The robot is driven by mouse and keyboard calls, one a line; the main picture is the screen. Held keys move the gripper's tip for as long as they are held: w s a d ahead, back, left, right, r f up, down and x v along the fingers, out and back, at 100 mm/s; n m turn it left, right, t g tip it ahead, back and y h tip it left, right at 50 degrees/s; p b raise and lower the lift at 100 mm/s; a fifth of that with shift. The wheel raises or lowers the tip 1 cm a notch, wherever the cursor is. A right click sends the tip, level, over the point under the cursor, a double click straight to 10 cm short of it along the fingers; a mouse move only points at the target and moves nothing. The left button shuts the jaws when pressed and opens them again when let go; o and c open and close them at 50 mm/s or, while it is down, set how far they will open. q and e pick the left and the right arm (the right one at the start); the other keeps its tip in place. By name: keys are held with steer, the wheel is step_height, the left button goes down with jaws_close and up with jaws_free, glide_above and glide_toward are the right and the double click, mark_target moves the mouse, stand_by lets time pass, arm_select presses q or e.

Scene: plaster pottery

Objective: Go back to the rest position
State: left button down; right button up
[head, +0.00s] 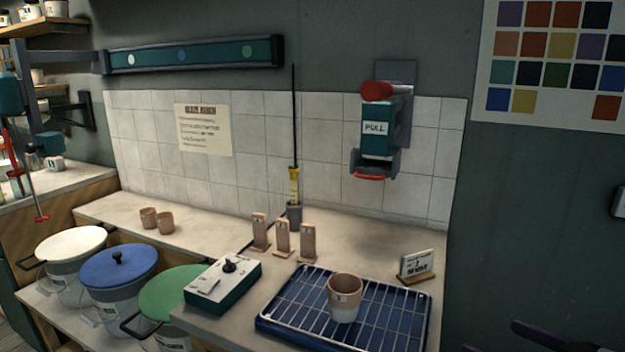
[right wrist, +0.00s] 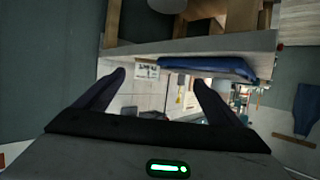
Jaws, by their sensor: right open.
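My right gripper (head: 493,336) shows only as dark fingertips at the bottom right corner of the head view, beside the counter and off the tray. In the right wrist view my right gripper (right wrist: 160,82) is open, its two dark fingers spread with nothing between them. A two-tone cup (head: 345,297), pinkish above and pale below, stands upright on the wire rack of the blue tray (head: 268,322), apart from the gripper. The tray's blue edge also shows in the right wrist view (right wrist: 205,66). My left gripper is in neither view.
A small sign (head: 417,265) stands behind the tray. A teal control box (head: 222,284), several upright test tiles (head: 282,239) and two small cups (head: 158,220) are on the counter. Lidded buckets (head: 118,272) stand at the left. A PULL dispenser (head: 378,128) hangs on the wall.

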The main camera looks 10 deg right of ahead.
steer(key=s+a+f+m+g+h, duration=0.1)
steer(key=s+a+f, duration=0.1)
steer(key=f, duration=0.7)
steer(key=s+a+f+g, duration=0.2)
steer(key=f, duration=0.7)
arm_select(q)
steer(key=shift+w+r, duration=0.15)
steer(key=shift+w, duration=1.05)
arm_select(e)
steer(key=s+a+f+g, duration=0.1)
steer(key=s+a+f, duration=0.4)
steer(key=a, duration=0.3)
steer(key=s+a+f, duration=0.5)
steer(key=a+f, duration=0.2)
steer(key=a, duration=0.1)
steer(key=shift+s+f+g, duration=0.15)
steer(key=shift+s+g, duration=0.2)
steer(key=shift+g, duration=0.05)
